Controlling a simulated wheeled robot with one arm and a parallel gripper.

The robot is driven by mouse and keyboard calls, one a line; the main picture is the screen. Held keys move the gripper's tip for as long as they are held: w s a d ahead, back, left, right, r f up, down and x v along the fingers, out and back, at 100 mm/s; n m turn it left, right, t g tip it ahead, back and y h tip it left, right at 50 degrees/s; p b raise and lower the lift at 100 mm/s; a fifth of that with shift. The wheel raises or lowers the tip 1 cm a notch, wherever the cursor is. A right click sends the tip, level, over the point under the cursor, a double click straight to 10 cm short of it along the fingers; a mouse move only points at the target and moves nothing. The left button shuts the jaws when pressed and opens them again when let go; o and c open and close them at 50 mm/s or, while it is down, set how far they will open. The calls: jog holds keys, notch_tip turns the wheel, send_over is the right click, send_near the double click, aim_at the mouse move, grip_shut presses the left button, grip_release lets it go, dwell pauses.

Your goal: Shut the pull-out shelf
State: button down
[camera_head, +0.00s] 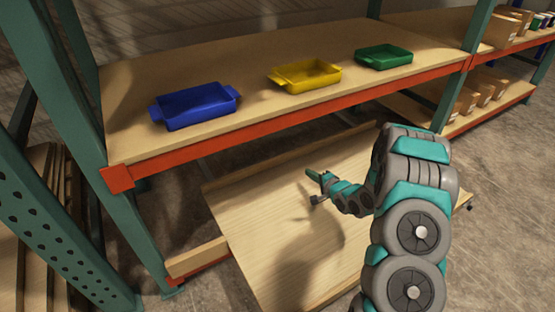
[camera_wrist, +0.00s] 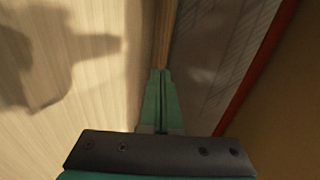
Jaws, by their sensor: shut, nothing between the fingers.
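The pull-out shelf (camera_head: 262,222) is a light wooden board under the upper shelf of the rack. It stands well out toward me, with a raised wooden strip (camera_head: 250,172) along its far edge. My gripper (camera_head: 312,178) is above the board, toward its far side. In the wrist view, the gripper's teal fingers (camera_wrist: 161,88) are shut together and empty. They line up with a narrow wooden edge (camera_wrist: 166,35), with the pale board to the left. Whether they touch it cannot be told. My arm hides the board's right part.
Blue (camera_head: 195,106), yellow (camera_head: 305,76) and green (camera_head: 384,57) trays stand on the upper shelf, above an orange beam (camera_head: 290,116). Teal rack posts (camera_head: 125,200) flank it. Boxes (camera_head: 468,102) fill a rack at right. Concrete floor (camera_head: 480,250) is clear at lower right.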

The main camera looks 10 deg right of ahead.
aim_at(284, 157)
jog(key=shift+w+a+f, duration=0.15)
jog(key=shift+a+f, duration=0.1)
jog(key=shift+f, duration=0.15)
jog(key=shift+w+a+f, duration=0.1)
jog(key=shift+w+a, duration=0.25)
jog(key=shift+w, duration=0.15)
jog(key=x, duration=0.4)
jog(key=b+x, duration=0.1)
jog(key=x, duration=0.3)
jog(key=r+b+x, duration=0.1)
jog(key=x, duration=0.3)
jog(key=shift+w+a, duration=0.1)
jog(key=shift+w+a+r, duration=0.1)
jog(key=shift+w+a, duration=0.05)
jog(key=shift+w, duration=0.3)
